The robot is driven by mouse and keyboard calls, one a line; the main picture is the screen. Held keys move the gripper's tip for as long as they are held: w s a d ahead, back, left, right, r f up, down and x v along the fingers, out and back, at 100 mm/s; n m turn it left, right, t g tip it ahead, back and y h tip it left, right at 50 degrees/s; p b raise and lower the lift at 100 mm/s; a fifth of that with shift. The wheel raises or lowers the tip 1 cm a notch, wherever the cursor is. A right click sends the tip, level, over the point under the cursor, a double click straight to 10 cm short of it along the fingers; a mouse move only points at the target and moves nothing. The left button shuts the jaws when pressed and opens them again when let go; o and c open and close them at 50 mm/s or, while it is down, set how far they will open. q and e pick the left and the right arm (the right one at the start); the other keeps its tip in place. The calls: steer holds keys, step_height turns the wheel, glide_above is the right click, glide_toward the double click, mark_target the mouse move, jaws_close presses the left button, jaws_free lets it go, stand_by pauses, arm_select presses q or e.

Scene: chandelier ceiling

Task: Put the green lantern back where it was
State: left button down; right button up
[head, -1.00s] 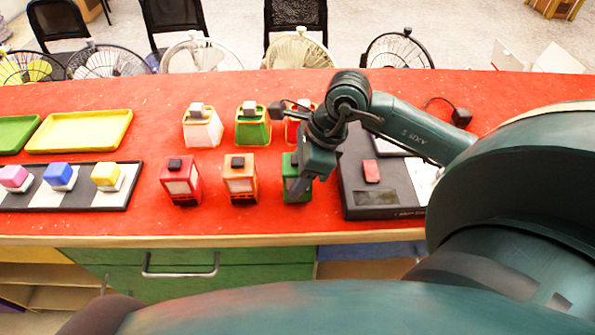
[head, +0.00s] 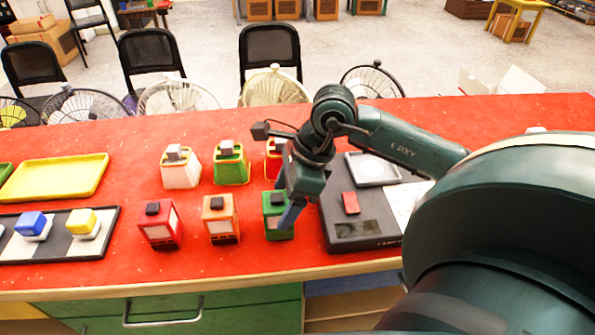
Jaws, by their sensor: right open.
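A green lantern (head: 275,223) with a dark top stands upright at the right end of the front row on the red counter. A second green lantern (head: 231,168), with a pale top, stands in the back row. My right gripper (head: 291,217) is open, its finger over the right side of the front green lantern and partly hiding it. I cannot tell whether it touches. In the front row stand a red lantern (head: 161,231) and an orange lantern (head: 220,226). In the back row stand a white lantern (head: 181,173) and a red lantern (head: 272,166), partly hidden by my right arm. My left gripper is not in view.
A black device (head: 333,225) with a red block (head: 351,203) lies close right of the front green lantern. A yellow tray (head: 60,178) and a black-and-white board (head: 88,249) with coloured blocks lie left. Bare red counter (head: 120,185) lies between tray and lanterns.

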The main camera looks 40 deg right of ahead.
steer(key=v, duration=0.8)
steer(key=shift+r, duration=0.15)
steer(key=shift+s, duration=0.1)
